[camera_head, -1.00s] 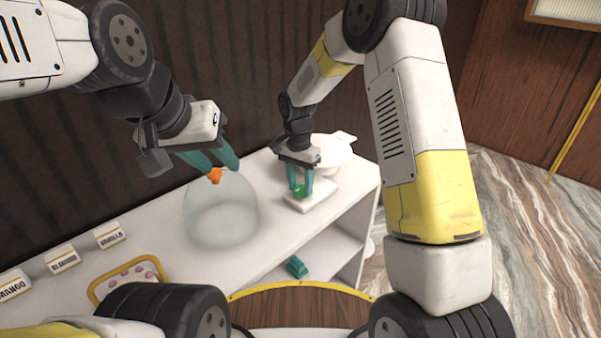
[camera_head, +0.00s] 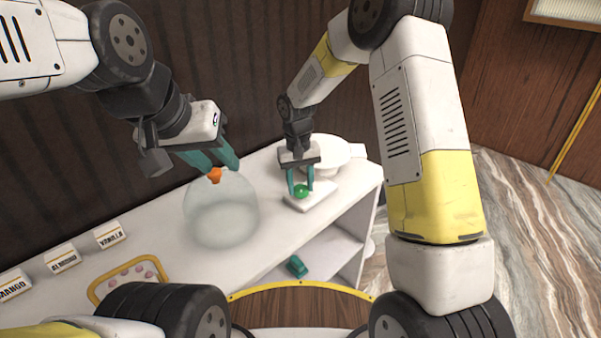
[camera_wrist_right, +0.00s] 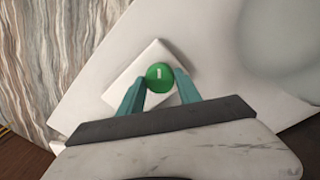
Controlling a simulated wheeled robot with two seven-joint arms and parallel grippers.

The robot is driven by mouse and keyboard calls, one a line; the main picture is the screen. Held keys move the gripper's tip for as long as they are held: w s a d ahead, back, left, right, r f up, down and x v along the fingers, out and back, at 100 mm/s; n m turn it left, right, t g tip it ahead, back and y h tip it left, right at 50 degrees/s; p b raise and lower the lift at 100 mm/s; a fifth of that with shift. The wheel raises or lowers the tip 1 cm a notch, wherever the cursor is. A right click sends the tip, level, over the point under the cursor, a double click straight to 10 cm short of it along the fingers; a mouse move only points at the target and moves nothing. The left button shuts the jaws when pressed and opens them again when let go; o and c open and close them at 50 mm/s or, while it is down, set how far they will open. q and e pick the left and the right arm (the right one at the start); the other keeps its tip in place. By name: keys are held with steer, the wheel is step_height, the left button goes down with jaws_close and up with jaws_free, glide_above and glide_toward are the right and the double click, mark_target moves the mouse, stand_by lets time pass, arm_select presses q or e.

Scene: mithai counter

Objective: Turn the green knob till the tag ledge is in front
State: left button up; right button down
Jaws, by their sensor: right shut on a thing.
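The green knob (camera_head: 301,191) sits on a square white base (camera_head: 322,195) on the counter. My right gripper (camera_head: 300,184) is shut on it, one finger on each side. In the right wrist view the knob (camera_wrist_right: 160,77) shows a pale mark on top. Behind the base is a round white plate (camera_head: 322,158), partly hidden by my right gripper. A small white block (camera_head: 357,150), seemingly the tag ledge, stands out at the plate's right side. My left gripper (camera_head: 222,166) has its fingers apart at the orange knob (camera_head: 215,175) of a clear dome (camera_head: 221,212).
Name cards, among them the vanilla card (camera_head: 110,236), stand at the left. A yellow-rimmed tray (camera_head: 98,290) with pink pieces lies in front of them. A teal object (camera_head: 297,266) is on the lower shelf. A dark wooden wall rises behind the counter (camera_head: 280,235).

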mark_target(300, 189)
steer(key=n, duration=0.4)
steer(key=shift+n, duration=2.1)
steer(key=c, duration=0.8)
jaws_free()
steer(key=shift+c, duration=0.2)
steer(key=shift+r, duration=0.1)
step_height(300, 189, up, 8)
steer(key=shift+s+f, duration=0.15)
